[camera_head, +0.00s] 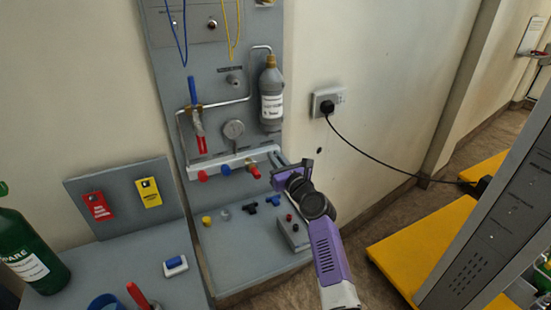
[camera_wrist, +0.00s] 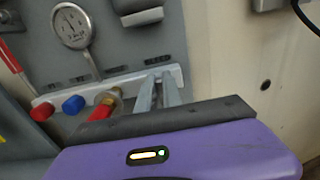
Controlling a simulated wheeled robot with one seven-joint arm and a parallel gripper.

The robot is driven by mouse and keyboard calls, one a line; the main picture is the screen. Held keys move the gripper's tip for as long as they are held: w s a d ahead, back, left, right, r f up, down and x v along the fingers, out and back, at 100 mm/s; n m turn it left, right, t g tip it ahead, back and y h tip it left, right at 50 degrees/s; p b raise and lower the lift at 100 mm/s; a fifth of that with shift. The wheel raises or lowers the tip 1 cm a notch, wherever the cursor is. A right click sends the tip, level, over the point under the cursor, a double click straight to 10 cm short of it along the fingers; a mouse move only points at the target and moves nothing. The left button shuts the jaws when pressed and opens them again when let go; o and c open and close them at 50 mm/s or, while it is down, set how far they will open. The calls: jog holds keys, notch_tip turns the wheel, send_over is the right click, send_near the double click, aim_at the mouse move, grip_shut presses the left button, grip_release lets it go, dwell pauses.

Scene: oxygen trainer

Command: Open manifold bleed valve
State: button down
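The manifold (camera_head: 234,162) is a pale horizontal bar on the grey wall panel, with a red knob (camera_head: 203,176), a blue knob (camera_head: 225,170) and a brass valve with a red handle (camera_head: 254,172) at its right. In the wrist view the red knob (camera_wrist: 42,111), blue knob (camera_wrist: 73,104) and red-handled brass valve (camera_wrist: 104,107) stand left of my fingers. My gripper (camera_head: 279,158) is at the bar's right end.
A pressure gauge (camera_head: 233,129) and a grey bottle (camera_head: 271,98) are above the bar. Small fittings (camera_head: 249,207) lie on the grey shelf below. A socket with a black plug (camera_head: 327,104) is to the right, its cable hanging across the wall.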

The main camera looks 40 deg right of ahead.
jog(key=shift+n, duration=0.3)
jog(key=n, duration=0.3)
jog(key=shift+a+f+n, duration=0.1)
jog(key=shift+a+n, duration=0.1)
jog(key=shift+n, duration=0.1)
notch_tip(320, 180, down, 2)
jog(key=n+b, duration=1.3)
jog(key=n, duration=1.3)
jog(key=shift+f, duration=0.2)
jog(key=n+b, duration=0.2)
jog(key=n, duration=0.3)
jog(key=shift+d+n, duration=0.15)
jog(key=shift+n, duration=0.15)
